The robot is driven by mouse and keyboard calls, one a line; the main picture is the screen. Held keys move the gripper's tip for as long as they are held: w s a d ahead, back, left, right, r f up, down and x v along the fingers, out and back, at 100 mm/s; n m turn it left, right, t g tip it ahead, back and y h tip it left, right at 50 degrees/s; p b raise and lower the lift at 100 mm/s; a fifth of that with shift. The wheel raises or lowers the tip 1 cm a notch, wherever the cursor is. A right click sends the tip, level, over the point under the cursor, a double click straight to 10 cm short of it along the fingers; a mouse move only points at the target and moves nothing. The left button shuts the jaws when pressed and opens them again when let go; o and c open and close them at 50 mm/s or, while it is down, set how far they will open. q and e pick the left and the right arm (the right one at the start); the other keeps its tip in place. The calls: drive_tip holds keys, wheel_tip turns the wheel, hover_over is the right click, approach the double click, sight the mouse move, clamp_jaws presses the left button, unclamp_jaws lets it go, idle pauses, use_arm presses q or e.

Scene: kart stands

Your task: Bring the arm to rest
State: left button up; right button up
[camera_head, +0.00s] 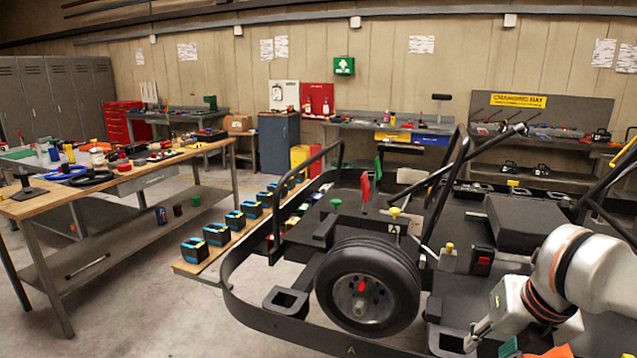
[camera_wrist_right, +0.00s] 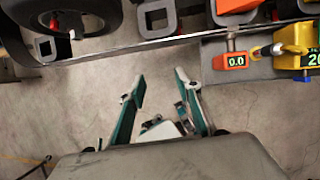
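My right arm comes in from the right edge of the head view, its white links with dark and copper bands bent downward. My right gripper (camera_head: 491,338) is low at the right front, beside the kart frame. In the right wrist view the right gripper (camera_wrist_right: 159,80) has its two teal-edged fingers spread apart, with only bare concrete floor between their tips. It holds nothing. My left arm and left gripper are in neither view.
The black kart frame (camera_head: 262,318) with its wheel (camera_head: 366,286) stands left of my right gripper. In the wrist view, an orange device reading 0.0 (camera_wrist_right: 236,61) and a yellow one (camera_wrist_right: 291,42) lie ahead. A wooden-topped workbench (camera_head: 45,203) stands left; concrete floor shows between.

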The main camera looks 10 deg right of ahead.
drive_tip(key=w+a+f+m+t+y, duration=0.2)
drive_tip(key=w+a+f+m+y, duration=0.1)
drive_tip(key=a+f+m, duration=0.5)
drive_tip(key=w+a+f+m+t+y, duration=0.1)
drive_tip(key=w+a+f+m+y, duration=0.4)
drive_tip(key=a+f, duration=0.55)
drive_tip(key=s+d+f+m+t+h, duration=0.1)
drive_tip(key=s+d+f+m+h, duration=0.1)
drive_tip(key=s+f+m, duration=0.4)
drive_tip(key=s+d+f+m+t+h, duration=0.2)
drive_tip(key=s+f+m, duration=0.5)
drive_tip(key=s+f, duration=0.2)
wheel_tip(320, 180, down, 2)
drive_tip(key=shift+f+m+h, duration=0.1)
drive_tip(key=shift+m+h, duration=0.2)
drive_tip(key=shift+h, duration=0.1)
drive_tip(key=shift+s, duration=0.1)
